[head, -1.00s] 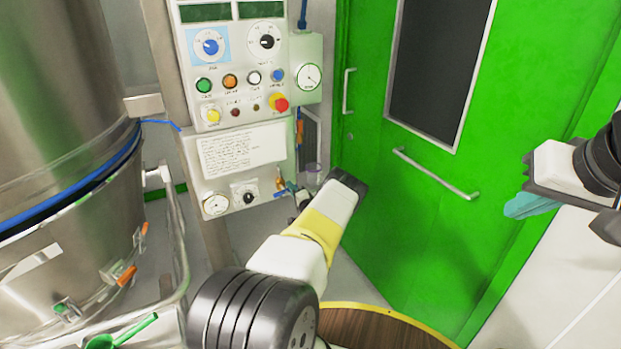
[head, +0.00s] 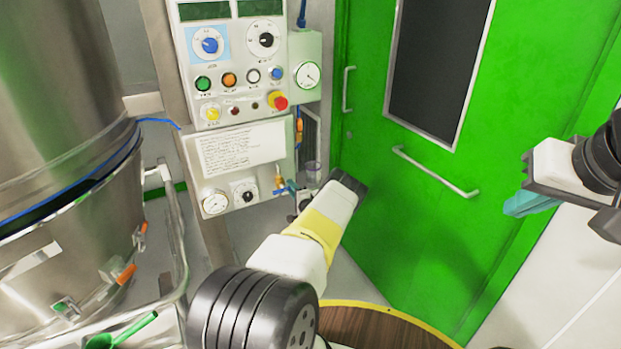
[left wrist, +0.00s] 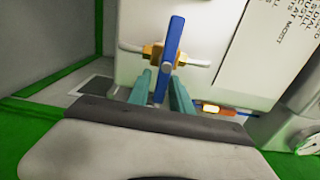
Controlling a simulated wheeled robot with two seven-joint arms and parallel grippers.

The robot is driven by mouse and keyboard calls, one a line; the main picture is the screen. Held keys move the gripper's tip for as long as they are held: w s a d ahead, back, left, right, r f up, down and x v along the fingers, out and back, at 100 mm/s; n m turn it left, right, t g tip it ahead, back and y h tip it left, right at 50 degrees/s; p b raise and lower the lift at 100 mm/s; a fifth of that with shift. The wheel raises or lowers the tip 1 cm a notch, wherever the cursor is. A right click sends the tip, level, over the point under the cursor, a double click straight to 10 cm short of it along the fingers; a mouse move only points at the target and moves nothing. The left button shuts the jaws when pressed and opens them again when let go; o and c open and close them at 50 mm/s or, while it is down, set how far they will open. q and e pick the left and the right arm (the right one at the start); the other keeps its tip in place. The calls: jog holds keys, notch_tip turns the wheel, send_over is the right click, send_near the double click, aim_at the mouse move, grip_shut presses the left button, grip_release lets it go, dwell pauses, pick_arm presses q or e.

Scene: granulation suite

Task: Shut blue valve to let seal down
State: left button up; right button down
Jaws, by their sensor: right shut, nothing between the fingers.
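The blue valve has a blue lever (left wrist: 172,45) on a brass body (left wrist: 150,54) in a pale pipe. In the left wrist view the lever stands nearly upright, across the pipe. My left gripper (left wrist: 162,80) has its two teal fingers apart, one on each side of the lever's lower end; a narrow gap seems to show. In the head view the valve (head: 281,186) is small, below the panel, and my left arm's end largely hides the fingers there. My right gripper (head: 528,203) is shut and empty at the right, in front of the green door. I cannot make out a seal's state.
The control panel (head: 235,70) with knobs and buttons stands above the valve, with a gauge (head: 215,203) at its lower left. A large steel vessel (head: 70,120) with a blue ring fills the left. The green door (head: 430,240) has a horizontal bar handle.

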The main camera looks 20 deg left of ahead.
pick_arm(q)
jog(key=shift+o, duration=0.5)
jog(key=v, duration=0.7)
jog(key=shift+s+d, duration=0.25)
jog(key=shift+s, duration=0.05)
